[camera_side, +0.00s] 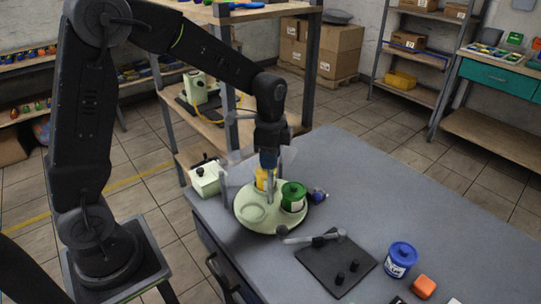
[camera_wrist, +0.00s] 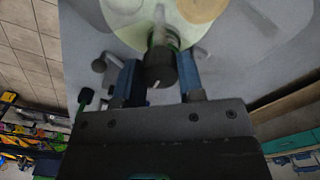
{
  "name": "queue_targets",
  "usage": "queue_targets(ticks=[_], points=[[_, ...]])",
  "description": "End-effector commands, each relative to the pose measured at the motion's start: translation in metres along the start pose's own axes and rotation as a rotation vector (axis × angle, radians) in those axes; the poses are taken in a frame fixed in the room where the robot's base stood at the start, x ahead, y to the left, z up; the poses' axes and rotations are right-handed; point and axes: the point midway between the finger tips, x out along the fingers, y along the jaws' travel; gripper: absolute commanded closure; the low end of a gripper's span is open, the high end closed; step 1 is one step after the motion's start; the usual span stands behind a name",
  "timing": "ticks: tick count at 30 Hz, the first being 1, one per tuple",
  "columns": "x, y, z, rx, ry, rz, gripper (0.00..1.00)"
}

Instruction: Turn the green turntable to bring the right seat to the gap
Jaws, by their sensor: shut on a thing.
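The pale green turntable (camera_side: 262,225) sits on the grey table. It carries a green jar (camera_side: 293,196) at the right, a yellow jar (camera_side: 261,176) at the back, and an empty round seat (camera_side: 251,213) at the front left. My gripper (camera_side: 268,165) points down over the turntable with its blue fingers near the middle. In the wrist view my gripper (camera_wrist: 159,82) is shut on a dark round knob (camera_wrist: 160,66) between its fingers. Part of the turntable (camera_wrist: 172,39) shows behind it. The fingers partly hide the yellow jar in the side view. I cannot make out the gap clearly.
A black plate (camera_side: 336,264) with small knobs lies in front of the turntable, with a grey bar (camera_side: 305,238) by its back edge. A blue jar (camera_side: 401,259) and an orange block (camera_side: 424,287) stand further right. A pale box (camera_side: 206,178) stands behind left. The table's back right is clear.

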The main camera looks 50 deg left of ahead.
Motion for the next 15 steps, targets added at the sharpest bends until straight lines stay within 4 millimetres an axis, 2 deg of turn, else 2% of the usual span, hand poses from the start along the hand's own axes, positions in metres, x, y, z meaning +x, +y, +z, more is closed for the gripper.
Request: queue_targets(ticks=[15], points=[[-0.0007,-0.0001,0.0005,0.259,-0.001,0.000,1.00]])
